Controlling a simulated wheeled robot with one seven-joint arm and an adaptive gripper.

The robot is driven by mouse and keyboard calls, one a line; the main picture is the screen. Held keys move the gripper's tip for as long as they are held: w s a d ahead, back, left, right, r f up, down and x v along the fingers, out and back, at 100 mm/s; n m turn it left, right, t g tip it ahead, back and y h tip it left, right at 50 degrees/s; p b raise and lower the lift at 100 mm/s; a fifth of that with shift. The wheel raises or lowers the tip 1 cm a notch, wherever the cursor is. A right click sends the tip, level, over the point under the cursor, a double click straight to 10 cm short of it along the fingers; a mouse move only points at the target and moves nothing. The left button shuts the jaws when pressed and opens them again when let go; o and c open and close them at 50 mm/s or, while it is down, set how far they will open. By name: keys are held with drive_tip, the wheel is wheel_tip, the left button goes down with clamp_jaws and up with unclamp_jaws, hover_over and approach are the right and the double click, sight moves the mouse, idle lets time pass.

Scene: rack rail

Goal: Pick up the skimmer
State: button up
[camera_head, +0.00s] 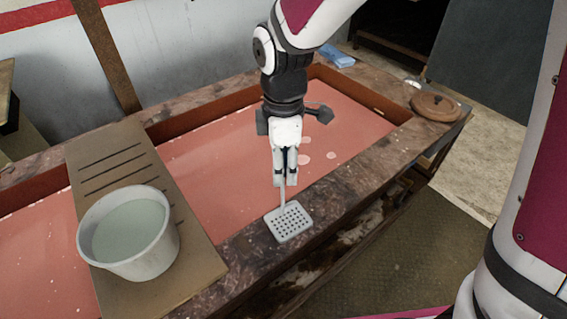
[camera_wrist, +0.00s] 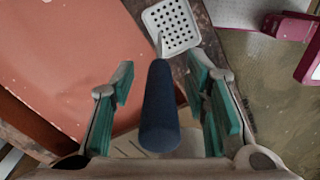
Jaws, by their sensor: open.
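The skimmer has a pale, square head (camera_head: 289,221) with rows of holes, on the front rim of the vat in the head view. The head also shows at the top of the wrist view (camera_wrist: 172,25). Its thick dark blue handle (camera_wrist: 160,108) rises toward the wrist camera, between my fingers. My gripper (camera_head: 285,181) is open and points down over the skimmer. In the wrist view my green-padded fingers (camera_wrist: 161,88) stand on both sides of the handle, with visible gaps. In the head view my fingers hide most of the handle.
A shallow vat of reddish liquid (camera_head: 225,165) has a stone-like rim. A slotted board (camera_head: 108,150) lies across it at left, bearing a white tub (camera_head: 150,262) of pale liquid. A round brown lid (camera_head: 435,107) and a blue cloth (camera_head: 337,56) lie on the rim.

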drive_tip(key=shift+c, duration=0.4)
clamp_jaws()
drive_tip(key=shift+r, duration=0.15)
